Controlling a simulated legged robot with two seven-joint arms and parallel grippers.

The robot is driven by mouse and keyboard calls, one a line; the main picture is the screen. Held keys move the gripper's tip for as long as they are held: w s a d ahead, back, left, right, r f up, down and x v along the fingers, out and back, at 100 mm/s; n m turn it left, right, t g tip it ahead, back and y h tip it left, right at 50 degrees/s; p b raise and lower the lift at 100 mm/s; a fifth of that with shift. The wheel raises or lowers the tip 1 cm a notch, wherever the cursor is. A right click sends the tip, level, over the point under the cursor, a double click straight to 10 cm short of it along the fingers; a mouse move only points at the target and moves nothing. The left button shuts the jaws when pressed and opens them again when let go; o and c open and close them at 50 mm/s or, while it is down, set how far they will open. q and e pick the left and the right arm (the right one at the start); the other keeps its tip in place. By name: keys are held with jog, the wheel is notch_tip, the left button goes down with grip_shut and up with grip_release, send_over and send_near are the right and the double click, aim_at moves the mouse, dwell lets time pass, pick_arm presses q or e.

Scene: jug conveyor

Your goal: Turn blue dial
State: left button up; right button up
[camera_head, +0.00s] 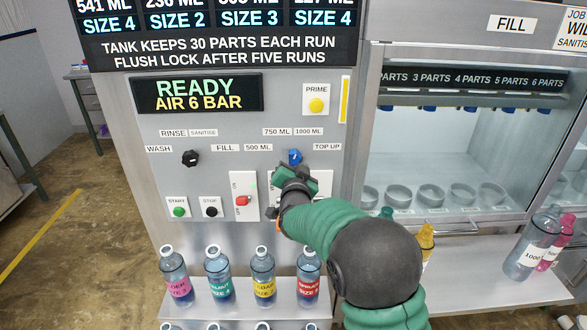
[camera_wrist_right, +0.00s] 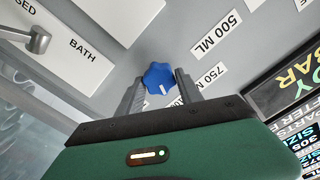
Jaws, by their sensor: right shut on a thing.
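The blue dial (camera_head: 295,156) sits on the grey machine panel, among labels reading 500 ML, 750 ML, 1000 ML and TOP UP. My right gripper (camera_head: 293,168) is at the dial and hides part of the panel below it. In the right wrist view the blue dial (camera_wrist_right: 157,74) shows its lobed rim and a white mark on the side facing my gripper. The two grey fingers of my right gripper (camera_wrist_right: 160,82) stand on either side of it, shut on it. My left gripper is not in view.
A black dial (camera_head: 190,158) is to the left. Start button (camera_head: 179,211), stop button (camera_head: 210,211) and a red switch (camera_head: 243,200) are below. Several labelled bottles (camera_head: 264,278) stand along the front. A lever (camera_wrist_right: 37,40) by the BATH label is near my right gripper.

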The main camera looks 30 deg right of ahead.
jog(key=shift+f+m, duration=0.2)
jog(key=shift+m, duration=0.1)
jog(key=o, duration=1.4)
jog(key=shift+r, duration=0.1)
jog(key=b+v, duration=0.1)
jog(key=v, duration=1.5)
jog(key=shift+s+a, duration=0.3)
